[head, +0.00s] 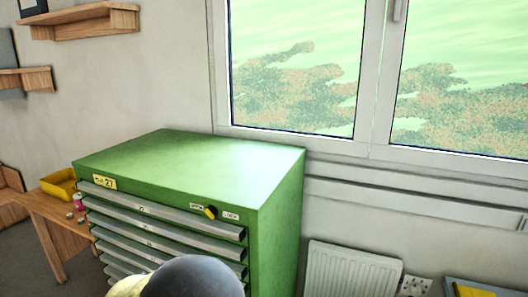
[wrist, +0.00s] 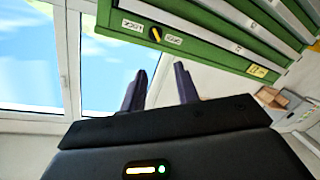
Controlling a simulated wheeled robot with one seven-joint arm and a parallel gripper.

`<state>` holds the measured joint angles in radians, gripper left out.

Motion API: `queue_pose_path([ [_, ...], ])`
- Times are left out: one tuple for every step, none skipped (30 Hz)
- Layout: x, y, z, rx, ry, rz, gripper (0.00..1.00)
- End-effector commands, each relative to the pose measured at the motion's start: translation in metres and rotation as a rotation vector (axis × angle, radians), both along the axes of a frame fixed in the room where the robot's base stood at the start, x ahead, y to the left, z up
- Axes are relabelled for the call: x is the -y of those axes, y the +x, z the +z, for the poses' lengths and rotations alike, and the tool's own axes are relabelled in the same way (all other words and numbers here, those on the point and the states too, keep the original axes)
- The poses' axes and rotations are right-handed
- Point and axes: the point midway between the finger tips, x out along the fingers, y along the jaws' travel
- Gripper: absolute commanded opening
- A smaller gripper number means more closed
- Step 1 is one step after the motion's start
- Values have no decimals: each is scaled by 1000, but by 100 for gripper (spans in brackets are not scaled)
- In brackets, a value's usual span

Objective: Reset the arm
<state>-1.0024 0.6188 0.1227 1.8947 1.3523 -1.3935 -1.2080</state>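My gripper (wrist: 160,88) shows in the wrist view with its two dark fingers apart and nothing between them. It is open and empty. Beyond the fingertips the wrist view shows the window and the edge of a green drawer cabinet (wrist: 206,45) with a yellow-and-black knob (wrist: 156,34) beside a label reading LOCK. In the head view, a rounded dark and yellow part of my arm (head: 192,278) shows at the bottom, in front of the cabinet's lower drawers. The gripper's fingers are not visible in the head view.
The green cabinet (head: 200,160) has a clear top and several shut-looking drawers. A small wooden table (head: 60,210) with a yellow bin (head: 58,186) and a pink can (head: 78,202) stands to its left. A radiator (head: 350,272) is at the right under the window. Shelves (head: 85,22) hang on the left wall.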

Motion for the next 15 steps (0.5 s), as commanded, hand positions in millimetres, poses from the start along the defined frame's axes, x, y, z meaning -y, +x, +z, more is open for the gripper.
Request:
queue_pose_path([
  [9,12,1,-8,27,17,31],
  [13,18,1,-14,45,32,31],
  [19,27,1,-25,73,55,31],
  [25,34,0,-35,96,74,31],
  [31,41,0,-49,119,94,31],
  [41,50,-1,-69,151,120,31],
  [49,57,-3,-87,175,141,31],
  [56,62,-5,-108,198,159,31],
  [67,67,-7,-139,230,182,31],
  [76,71,-10,-163,250,198,31],
  [85,73,-13,-191,270,211,31],
  [97,75,-17,-228,295,226,31],
  [107,76,-21,-258,313,233,31],
  [118,76,-24,-290,331,240,31],
  [132,74,-30,-334,354,244,31],
])
